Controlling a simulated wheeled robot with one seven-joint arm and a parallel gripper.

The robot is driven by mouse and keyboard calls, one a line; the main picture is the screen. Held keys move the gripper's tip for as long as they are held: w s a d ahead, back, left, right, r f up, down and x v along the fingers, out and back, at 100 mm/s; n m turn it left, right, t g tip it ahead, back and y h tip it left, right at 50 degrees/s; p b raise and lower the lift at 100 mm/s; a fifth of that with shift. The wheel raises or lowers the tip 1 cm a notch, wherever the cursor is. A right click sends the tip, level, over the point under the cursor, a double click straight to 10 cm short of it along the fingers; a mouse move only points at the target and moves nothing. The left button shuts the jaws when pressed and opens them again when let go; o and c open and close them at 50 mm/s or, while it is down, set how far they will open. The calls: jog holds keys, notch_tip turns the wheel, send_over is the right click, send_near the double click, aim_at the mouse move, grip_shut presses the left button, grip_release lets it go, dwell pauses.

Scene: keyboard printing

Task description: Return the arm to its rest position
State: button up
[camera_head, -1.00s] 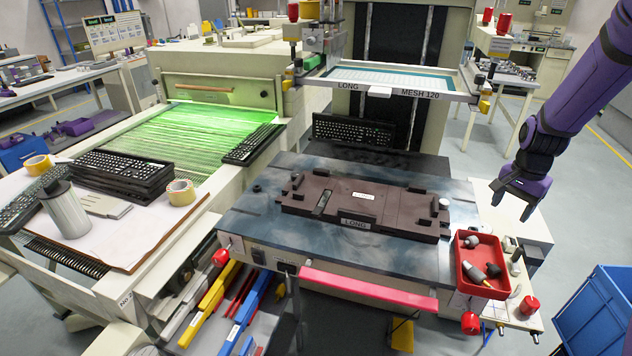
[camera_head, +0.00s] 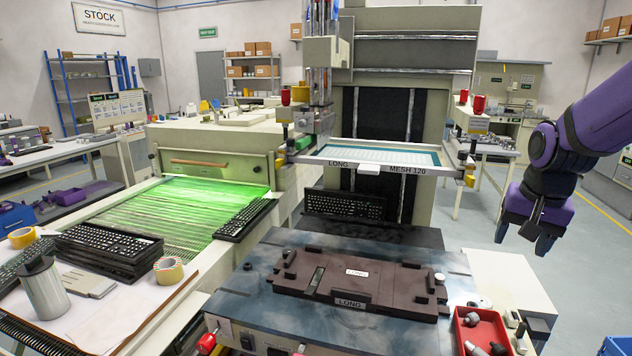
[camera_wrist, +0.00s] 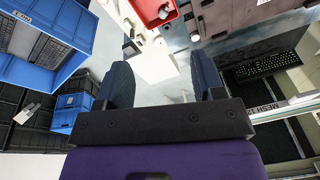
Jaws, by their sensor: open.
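My gripper (camera_head: 526,232) hangs from my purple arm at the right of the head view, fingers pointing down. It is over the floor and the white side surface, right of the printing machine, and touches nothing. In the wrist view the two dark fingers (camera_wrist: 164,88) stand apart with nothing between them.
The brown LONG fixture (camera_head: 398,285) lies on the machine table. The mesh screen frame (camera_head: 438,171) is raised above it. A red tray (camera_head: 483,327) holds small parts at the front right. A blue bin (camera_head: 618,346) is at the lower right. Keyboards (camera_head: 108,245) lie at the left.

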jog(key=s+a+r+n+t, duration=0.1)
jog(key=s+a+r+n, duration=0.2)
jog(key=s, duration=0.6)
jog(key=s+a+r+n+t, duration=0.2)
jog(key=s+r, duration=0.4)
jog(key=s, duration=0.3)
jog(key=shift+s+a+n, duration=0.2)
jog(key=shift+a+n, duration=0.35)
jog(key=shift+n, duration=0.05)
jog(key=shift+r, duration=0.1)
dwell(0.4)
